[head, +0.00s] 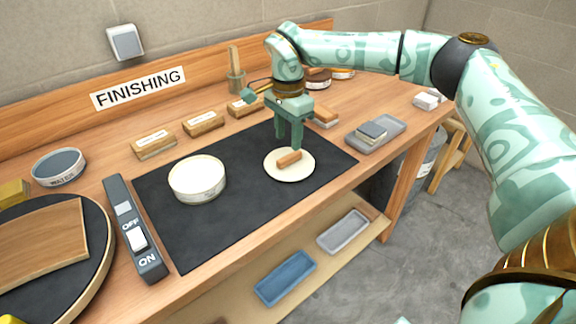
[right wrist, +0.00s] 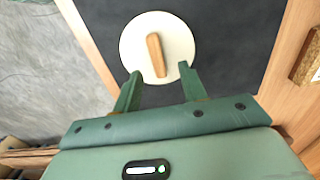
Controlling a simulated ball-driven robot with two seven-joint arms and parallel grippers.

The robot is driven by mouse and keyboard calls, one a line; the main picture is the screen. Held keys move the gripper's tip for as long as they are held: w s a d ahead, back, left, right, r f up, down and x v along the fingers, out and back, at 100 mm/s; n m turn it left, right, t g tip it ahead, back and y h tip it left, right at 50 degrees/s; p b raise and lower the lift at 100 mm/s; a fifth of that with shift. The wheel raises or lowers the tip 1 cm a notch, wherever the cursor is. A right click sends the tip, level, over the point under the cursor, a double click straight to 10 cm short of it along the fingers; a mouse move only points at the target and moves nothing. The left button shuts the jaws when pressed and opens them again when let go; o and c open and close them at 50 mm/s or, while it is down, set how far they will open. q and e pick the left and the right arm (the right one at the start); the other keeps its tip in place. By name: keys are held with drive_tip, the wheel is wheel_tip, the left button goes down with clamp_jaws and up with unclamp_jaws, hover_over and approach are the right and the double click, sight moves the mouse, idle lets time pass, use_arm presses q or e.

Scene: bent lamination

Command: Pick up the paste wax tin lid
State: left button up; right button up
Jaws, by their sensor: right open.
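The paste wax tin lid is a round cream disc (head: 290,173) with a wooden bar handle (head: 289,158) on top. It lies flat on the black mat (head: 240,215), right of the open-topped cream tin (head: 197,186). My right gripper (head: 289,143) is open and empty, pointing down above the lid. In the right wrist view, the lid (right wrist: 140,45) shows just beyond the two fingertips (right wrist: 160,72), with the handle (right wrist: 156,55) roughly in line with the gap between them. My left gripper is not in view.
Several labelled wooden blocks (head: 203,123) stand behind the mat. A grey tray with a block (head: 375,133) is to the right. A switch box (head: 135,228) and a round turntable (head: 50,285) are at the left. A water bowl (head: 58,168) stands behind them.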

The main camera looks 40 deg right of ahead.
sight(289, 156)
wheel_tip(289, 156, down, 5)
drive_tip(key=shift+s+f+b, duration=0.15)
drive_tip(key=shift+f+b, duration=0.05)
drive_tip(key=shift+b, duration=1)
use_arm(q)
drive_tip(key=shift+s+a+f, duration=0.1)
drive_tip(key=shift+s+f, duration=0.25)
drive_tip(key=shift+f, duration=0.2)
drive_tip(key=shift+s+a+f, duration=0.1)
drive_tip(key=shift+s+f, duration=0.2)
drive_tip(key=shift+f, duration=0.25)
use_arm(e)
drive_tip(key=shift+r, duration=0.2)
drive_tip(key=shift+c, duration=0.3)
clamp_jaws()
drive_tip(key=shift+r, duration=0.1)
